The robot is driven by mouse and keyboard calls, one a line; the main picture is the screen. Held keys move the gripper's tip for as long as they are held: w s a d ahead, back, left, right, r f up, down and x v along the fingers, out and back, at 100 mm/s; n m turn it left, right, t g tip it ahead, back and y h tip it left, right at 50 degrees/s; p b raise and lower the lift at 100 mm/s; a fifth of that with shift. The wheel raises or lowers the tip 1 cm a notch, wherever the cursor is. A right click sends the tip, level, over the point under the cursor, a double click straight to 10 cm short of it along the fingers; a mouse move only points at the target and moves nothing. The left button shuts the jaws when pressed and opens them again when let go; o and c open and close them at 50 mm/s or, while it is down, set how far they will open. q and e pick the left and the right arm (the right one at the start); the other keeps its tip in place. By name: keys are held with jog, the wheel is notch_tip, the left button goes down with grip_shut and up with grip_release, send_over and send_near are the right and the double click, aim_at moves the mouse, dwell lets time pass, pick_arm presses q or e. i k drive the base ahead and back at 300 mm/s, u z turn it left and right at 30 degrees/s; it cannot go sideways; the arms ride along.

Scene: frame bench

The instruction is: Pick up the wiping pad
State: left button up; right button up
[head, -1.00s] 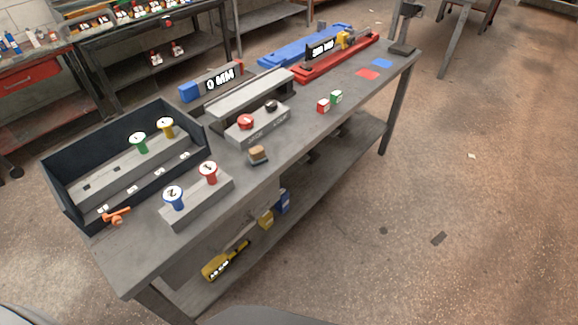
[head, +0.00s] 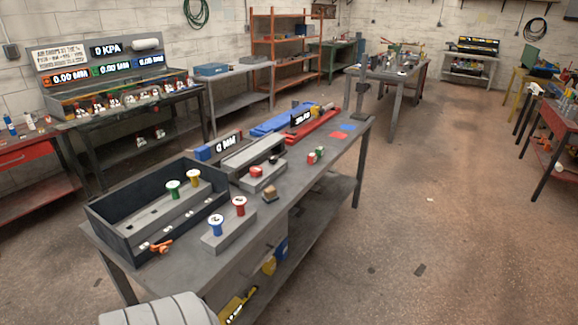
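A small block with a tan top on a dark grey base (head: 270,194), which looks like the wiping pad, sits on the grey bench top (head: 290,207). It is near the bench's front edge, right of the grey block with the blue and red knobs. Neither of my grippers is in view. Only a pale rounded part of me shows at the bottom left.
A dark open-topped box (head: 115,222) fills the bench's left end, with an orange clamp-like piece (head: 161,246) at its front. The knob block (head: 229,232) and a grey block with red and dark buttons (head: 262,177) flank the pad. Red and green cubes (head: 316,155) stand farther right.

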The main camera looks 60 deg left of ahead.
aim_at(271, 196)
jog(key=i, duration=1.7)
jog(key=u, duration=0.4)
jog(key=i, duration=1.15)
jog(key=u, duration=1.5)
jog(key=i, duration=0.85)
jog(key=u, duration=1.2)
jog(key=i, duration=0.2)
